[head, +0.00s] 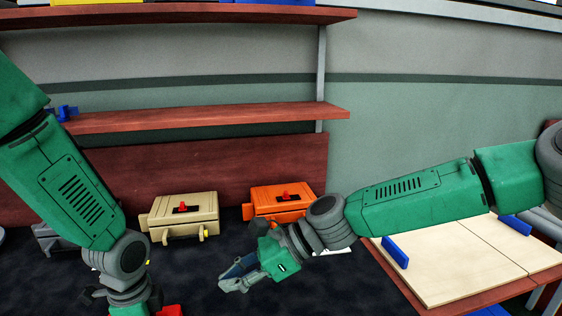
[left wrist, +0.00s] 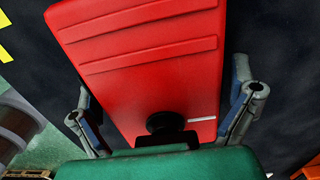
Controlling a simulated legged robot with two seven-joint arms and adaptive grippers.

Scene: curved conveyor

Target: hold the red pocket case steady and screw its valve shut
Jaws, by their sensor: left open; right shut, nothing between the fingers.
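The red pocket case (left wrist: 140,50) fills the middle of the left wrist view, with raised ribs across its face. In the head view only a small red piece of it (head: 170,310) shows at the bottom edge. My left gripper (left wrist: 162,85) is open, with one finger on each side of the case; I cannot tell whether they touch it. A dark round part (left wrist: 165,122) shows at the case's near end; I cannot tell if it belongs to the case. The valve is not clearly visible. My right gripper (head: 234,285) is shut and empty above the dark table, right of the case.
A tan case (head: 185,228) and an orange case (head: 268,200), each with a red knob on top, stand at the back of the dark table (head: 215,260). A light wooden board (head: 450,260) lies at the right. A shelf (head: 210,117) crosses above.

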